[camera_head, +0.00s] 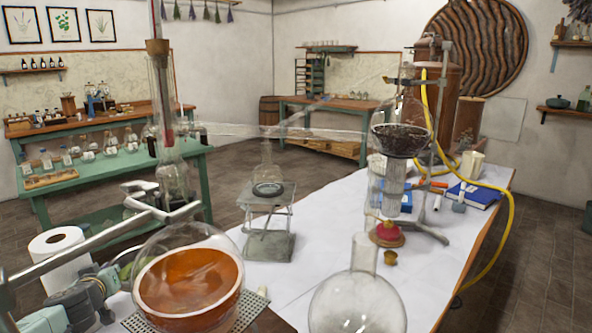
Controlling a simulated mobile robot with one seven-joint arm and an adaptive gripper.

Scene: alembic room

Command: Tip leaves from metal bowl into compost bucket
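I cannot make out a metal bowl with leaves in this view. A glass round flask (402,140) on a stand at the right of the white-covered table holds dark material; I cannot tell whether it is leaves. A dark green object (588,219) is cut off by the right edge near the floor; I cannot tell whether it is the compost bucket.
Close in front stand a flask of orange liquid (188,283) and a clear flask (357,300). A lab jack (268,247), a yellow hose (510,222) and blue books (474,194) share the white-covered table (320,240). Brown floor (535,260) is open at the right.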

